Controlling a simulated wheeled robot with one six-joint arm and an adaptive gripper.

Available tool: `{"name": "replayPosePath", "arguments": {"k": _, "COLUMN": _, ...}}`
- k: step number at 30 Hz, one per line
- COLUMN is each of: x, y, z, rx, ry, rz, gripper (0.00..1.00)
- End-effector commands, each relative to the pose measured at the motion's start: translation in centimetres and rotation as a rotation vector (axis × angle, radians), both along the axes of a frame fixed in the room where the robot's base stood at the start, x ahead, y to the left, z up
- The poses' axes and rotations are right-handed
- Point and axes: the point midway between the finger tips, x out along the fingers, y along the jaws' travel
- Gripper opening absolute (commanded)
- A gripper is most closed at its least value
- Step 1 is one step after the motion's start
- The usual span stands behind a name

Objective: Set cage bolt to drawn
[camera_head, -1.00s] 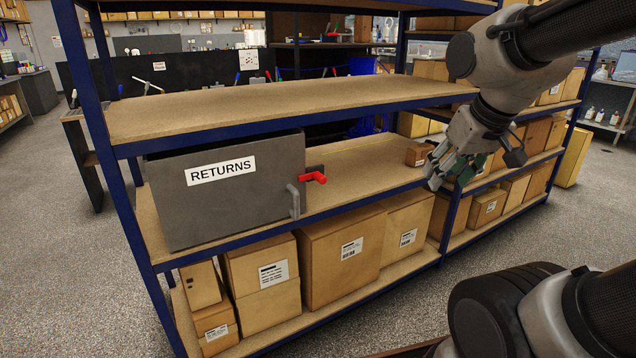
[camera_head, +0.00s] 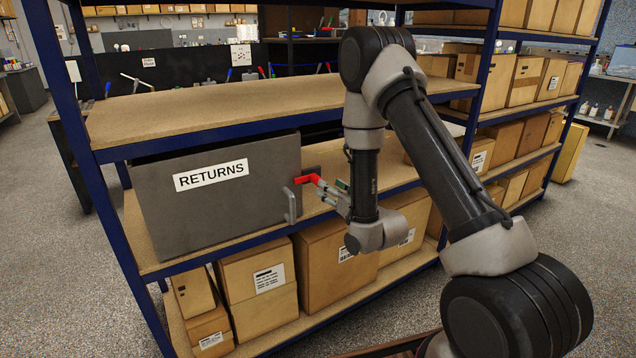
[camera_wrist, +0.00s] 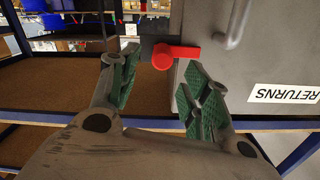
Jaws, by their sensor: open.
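The cage is a grey box (camera_head: 225,212) marked RETURNS on the middle shelf, with its front panel closed. Its bolt has a red handle (camera_head: 307,179) at the panel's right edge, above a grey pull handle (camera_head: 290,206). My gripper (camera_head: 325,190) is just right of the red handle. In the wrist view, my open gripper (camera_wrist: 158,88) has its green-padded fingers spread, with the red handle (camera_wrist: 176,57) ahead and between their tips. I cannot tell whether the fingers touch it. The RETURNS label also shows at the right of the wrist view (camera_wrist: 284,93).
The box stands between blue shelf posts (camera_head: 105,190), under an upper board (camera_head: 230,108). Cardboard boxes (camera_head: 325,265) fill the lower shelf. The shelf board (camera_wrist: 50,95) left of the box looks bare in the wrist view.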

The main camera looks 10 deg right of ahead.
Motion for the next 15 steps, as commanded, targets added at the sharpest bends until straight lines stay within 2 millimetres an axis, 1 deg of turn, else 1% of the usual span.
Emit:
{"name": "replayPosePath", "arguments": {"k": 2, "x": -0.1, "y": 0.2, "z": -0.5, "rx": 0.013, "ry": -0.017, "rz": 0.004, "gripper": 0.47}}
{"name": "replayPosePath", "arguments": {"k": 5, "x": 0.6, "y": 0.5, "z": -0.5, "rx": 0.020, "ry": -0.028, "rz": 0.006, "gripper": 0.47}}
{"name": "replayPosePath", "arguments": {"k": 12, "x": 4.4, "y": 1.8, "z": -0.4, "rx": 0.020, "ry": -0.029, "rz": 0.006, "gripper": 0.47}}
{"name": "replayPosePath", "arguments": {"k": 15, "x": 5.8, "y": 2.2, "z": -0.5, "rx": 0.020, "ry": -0.028, "rz": 0.005, "gripper": 0.47}}
